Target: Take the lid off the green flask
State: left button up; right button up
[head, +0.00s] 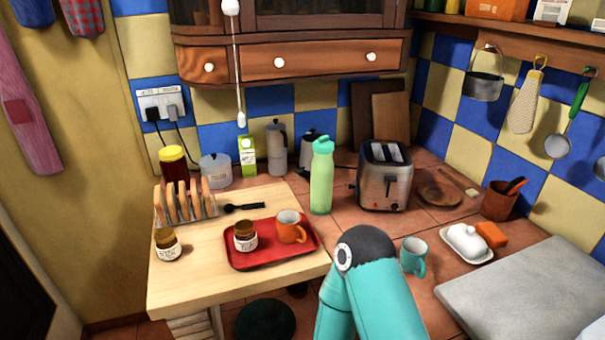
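The green flask (321,183) stands upright on the tiled counter, just beyond the right edge of the wooden board and left of the toaster. Its lid (323,145), a brighter green with a loop on top, is on the flask. A teal arm link of mine with a dark rounded joint rises from the bottom middle of the view, in front of and below the flask. Neither of my grippers shows in the view.
A steel toaster (384,178) stands right of the flask. A red tray (272,254) with a jar and orange mug lies on the wooden board (190,279). A teal mug (413,257) stands right of my arm. A pull cord (239,80) hangs left of the flask.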

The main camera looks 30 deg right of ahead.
aim_at(323, 146)
jog(key=z, duration=0.45)
jog(key=k, duration=1.4)
jog(key=u, duration=0.45)
jog(key=i, duration=1)
jog(key=z, duration=0.05)
